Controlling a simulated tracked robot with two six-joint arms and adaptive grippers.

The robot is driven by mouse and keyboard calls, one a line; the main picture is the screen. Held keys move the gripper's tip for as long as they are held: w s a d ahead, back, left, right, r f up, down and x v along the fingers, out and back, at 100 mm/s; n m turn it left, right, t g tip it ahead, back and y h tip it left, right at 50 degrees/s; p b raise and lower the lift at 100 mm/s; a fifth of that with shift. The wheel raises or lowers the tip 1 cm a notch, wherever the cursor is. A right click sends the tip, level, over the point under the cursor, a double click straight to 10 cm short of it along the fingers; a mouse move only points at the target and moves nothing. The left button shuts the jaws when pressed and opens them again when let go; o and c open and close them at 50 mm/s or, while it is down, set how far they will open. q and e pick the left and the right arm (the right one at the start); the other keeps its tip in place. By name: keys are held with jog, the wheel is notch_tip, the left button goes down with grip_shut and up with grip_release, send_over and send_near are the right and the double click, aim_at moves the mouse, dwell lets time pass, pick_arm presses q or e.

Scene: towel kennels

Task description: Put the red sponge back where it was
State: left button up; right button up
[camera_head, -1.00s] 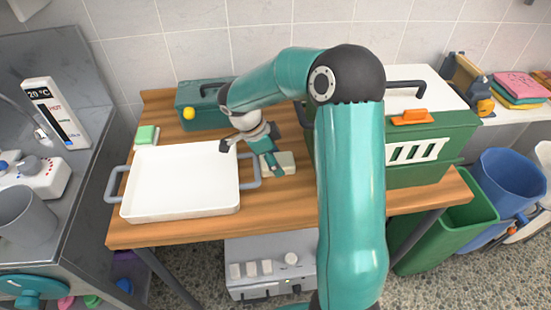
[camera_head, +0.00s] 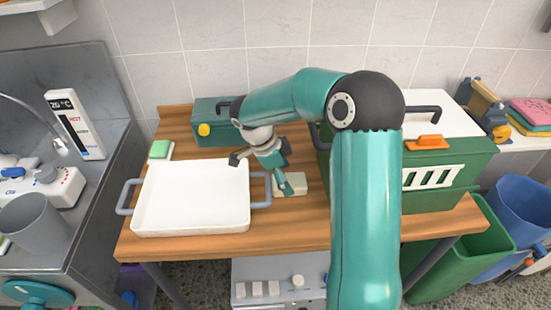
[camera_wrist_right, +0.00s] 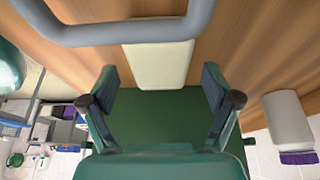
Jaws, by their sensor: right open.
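I see no red sponge in either view. My right gripper (camera_head: 262,174) is open and empty over the right handle of the white tray (camera_head: 190,224). A pale cream block or dish (camera_head: 293,184) lies on the wooden table just right of that handle, close to one fingertip. In the right wrist view the open fingers (camera_wrist_right: 158,85) stand apart, with the cream block (camera_wrist_right: 160,62) lying between and beyond them. A green sponge (camera_head: 159,149) rests on a small pale dish at the table's back left. My left gripper is not in view.
A green toolbox (camera_head: 217,112) stands at the back of the table. A green kennel with a white top (camera_head: 452,152) fills the right side. My right arm hides part of the table. A sink counter (camera_head: 100,190) is at the left, and a blue bin (camera_head: 525,208) at the right.

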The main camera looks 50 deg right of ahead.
jog(key=v, duration=1)
jog(key=shift+r, duration=0.2)
